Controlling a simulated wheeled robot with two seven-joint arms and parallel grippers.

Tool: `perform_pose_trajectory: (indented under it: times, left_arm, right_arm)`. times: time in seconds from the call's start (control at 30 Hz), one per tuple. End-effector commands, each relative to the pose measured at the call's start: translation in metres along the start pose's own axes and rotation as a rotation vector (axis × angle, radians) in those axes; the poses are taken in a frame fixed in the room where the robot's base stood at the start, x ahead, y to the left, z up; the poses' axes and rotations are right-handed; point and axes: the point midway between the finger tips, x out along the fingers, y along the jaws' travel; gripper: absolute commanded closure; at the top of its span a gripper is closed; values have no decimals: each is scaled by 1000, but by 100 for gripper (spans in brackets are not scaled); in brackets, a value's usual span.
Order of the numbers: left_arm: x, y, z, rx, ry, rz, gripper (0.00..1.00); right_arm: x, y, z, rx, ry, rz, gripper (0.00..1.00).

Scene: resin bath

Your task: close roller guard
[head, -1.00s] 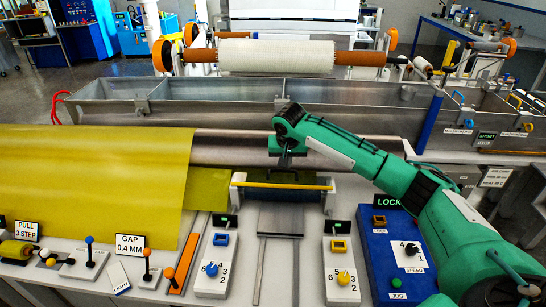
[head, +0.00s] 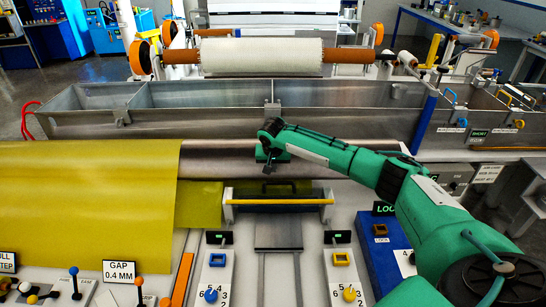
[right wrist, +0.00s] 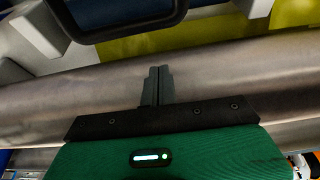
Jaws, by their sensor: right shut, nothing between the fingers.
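The roller guard appears to be the low dark piece (head: 278,208) with a yellow front edge, set between two white end blocks in the middle of the bench. A black loop handle stands at its back; a dark loop (right wrist: 120,15), likely this handle, shows at the top of the right wrist view. I cannot tell how far the guard is turned. My left gripper is out of view.
A yellow sheet (head: 80,200) covers the left side. Control panels with knobs (head: 211,295) stand in front, and a blue lock box (head: 380,245) is at the right under my arm. A metal trough (head: 200,95) runs behind the roller.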

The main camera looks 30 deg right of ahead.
Motion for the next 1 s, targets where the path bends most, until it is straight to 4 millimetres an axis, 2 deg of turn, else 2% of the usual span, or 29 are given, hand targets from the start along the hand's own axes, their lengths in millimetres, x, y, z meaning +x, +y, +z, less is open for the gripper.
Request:
perform_pose_trajectory:
  times: [0.03,0.23,0.4,0.6,1.0]
  left_arm:
    - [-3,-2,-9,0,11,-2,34]
    - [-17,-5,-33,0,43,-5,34]
    - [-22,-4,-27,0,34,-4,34]
    - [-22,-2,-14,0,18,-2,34]
    - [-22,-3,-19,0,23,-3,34]
  right_arm:
    - [7,0,0,0,-1,1,100]
    - [-4,1,23,-3,0,1,100]
    - [-7,0,35,-2,1,-1,100]
    - [-7,0,39,-1,0,0,100]
    - [-6,-2,36,-1,19,-1,100]
